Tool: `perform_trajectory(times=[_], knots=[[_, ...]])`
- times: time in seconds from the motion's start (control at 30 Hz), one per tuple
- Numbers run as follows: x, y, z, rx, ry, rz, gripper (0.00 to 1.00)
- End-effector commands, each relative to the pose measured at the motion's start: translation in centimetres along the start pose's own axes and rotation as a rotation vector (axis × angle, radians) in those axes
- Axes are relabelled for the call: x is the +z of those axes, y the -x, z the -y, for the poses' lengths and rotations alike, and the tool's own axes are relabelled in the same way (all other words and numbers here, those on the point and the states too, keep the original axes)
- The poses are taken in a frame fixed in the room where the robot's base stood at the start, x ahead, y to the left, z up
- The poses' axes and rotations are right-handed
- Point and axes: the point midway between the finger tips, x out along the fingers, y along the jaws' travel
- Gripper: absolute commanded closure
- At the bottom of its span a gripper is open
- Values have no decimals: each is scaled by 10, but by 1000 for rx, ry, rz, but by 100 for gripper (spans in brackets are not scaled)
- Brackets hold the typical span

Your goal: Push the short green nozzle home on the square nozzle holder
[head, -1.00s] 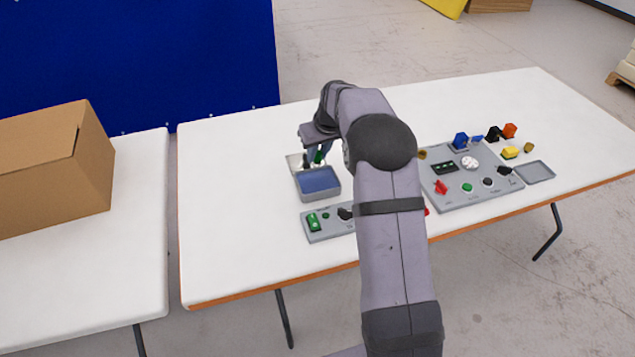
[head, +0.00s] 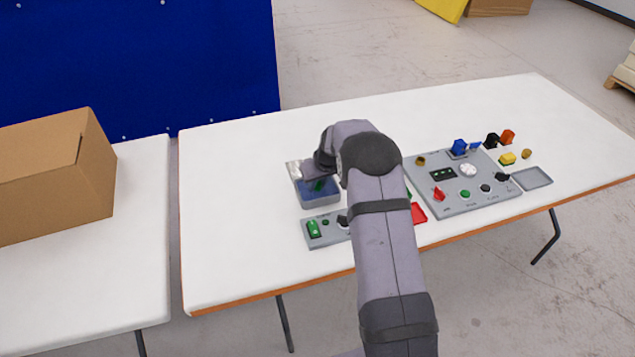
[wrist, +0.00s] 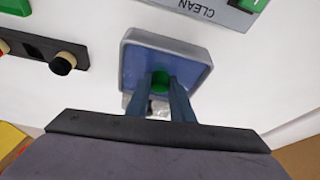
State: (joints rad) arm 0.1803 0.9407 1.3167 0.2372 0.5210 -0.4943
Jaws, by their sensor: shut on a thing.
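My gripper (head: 316,179) is shut on a small green piece (head: 319,185), which I take to be the short green nozzle. In the wrist view the green piece (wrist: 161,80) shows as a round end between the blue-grey fingers (wrist: 165,98). Both are over the grey tray with a blue inside (wrist: 137,64), also in the head view (head: 318,204). I cannot tell how high above the tray floor the piece is. I cannot identify the square nozzle holder for certain. A dark bar (wrist: 18,40) with an opening and a gold-rimmed round piece lies left in the wrist view.
A small panel with a green switch (head: 313,229) stands in front of the tray. A larger grey control panel (head: 480,196) with coloured knobs is to the right. A clear whitish thing (wrist: 159,108) is beside the tray. The table's left part (head: 230,220) is bare.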

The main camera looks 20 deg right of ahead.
Motion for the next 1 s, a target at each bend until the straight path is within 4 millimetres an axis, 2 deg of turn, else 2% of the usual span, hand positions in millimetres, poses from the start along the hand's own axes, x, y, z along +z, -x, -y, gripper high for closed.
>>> perform_trajectory(times=[0.47, 0.5, 0.57, 1.0], knots=[[2, -7, 0, 0, 1, -1, 100], [3, -7, 0, 0, 1, -1, 77], [2, -6, 0, 0, 1, -1, 63], [2, -4, 0, 0, 1, 0, 61]])
